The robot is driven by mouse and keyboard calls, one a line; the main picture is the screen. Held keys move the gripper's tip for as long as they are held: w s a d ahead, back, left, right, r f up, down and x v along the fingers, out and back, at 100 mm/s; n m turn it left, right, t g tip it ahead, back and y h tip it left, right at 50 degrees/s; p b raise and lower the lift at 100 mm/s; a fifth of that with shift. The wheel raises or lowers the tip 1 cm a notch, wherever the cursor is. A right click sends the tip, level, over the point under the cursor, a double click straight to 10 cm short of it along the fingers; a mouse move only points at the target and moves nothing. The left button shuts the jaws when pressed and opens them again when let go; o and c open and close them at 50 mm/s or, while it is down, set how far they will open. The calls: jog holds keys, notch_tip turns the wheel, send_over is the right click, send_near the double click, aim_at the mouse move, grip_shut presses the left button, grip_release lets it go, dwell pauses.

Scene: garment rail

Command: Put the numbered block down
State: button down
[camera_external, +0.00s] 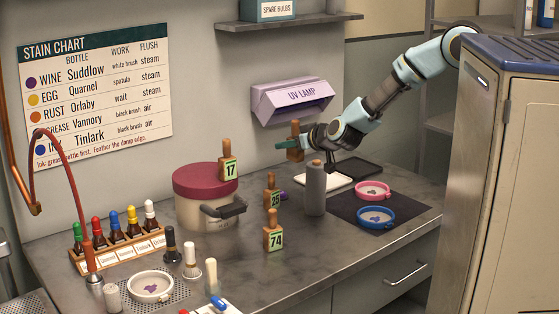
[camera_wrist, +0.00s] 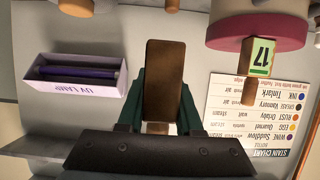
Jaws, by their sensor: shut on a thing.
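My gripper (camera_external: 302,144) is shut on a brown wooden block (camera_external: 294,155) with a knob, held above the back of the counter below the UV lamp. In the wrist view the held block (camera_wrist: 165,72) stands between the dark green fingers; its number is hidden. Block 17 (camera_external: 227,169) stands on the red lid (camera_external: 193,179) of a cream pot; it also shows in the wrist view (camera_wrist: 260,56). Block 25 (camera_external: 273,200) and block 74 (camera_external: 272,238) stand on the grey counter (camera_external: 320,248). Block 25 is partly behind block 74's knob.
A grey cylinder (camera_external: 315,190) stands near block 25. Behind it lie a white tray (camera_external: 325,182) and a dark tray (camera_external: 360,168). Pink (camera_external: 372,190) and blue (camera_external: 376,216) rings lie on a dark mat. A bottle rack (camera_external: 115,250) stands left. The counter's front middle is clear.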

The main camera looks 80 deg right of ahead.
notch_tip(320, 180, up, 11)
jog(key=w+a+r+b, duration=0.1)
jog(key=w+a+r, duration=0.1)
jog(key=w, duration=0.6)
jog(key=w+a+r+b, duration=0.1)
jog(key=w, duration=0.7)
jog(key=b, duration=0.1)
send_over(187, 174)
notch_tip(187, 174, down, 3)
notch_tip(187, 174, down, 15)
jog(key=shift+r+b, duration=0.1)
jog(key=shift+b, duration=0.95)
jog(key=shift+f, duration=0.2)
jog(key=c, duration=0.6)
grip_release()
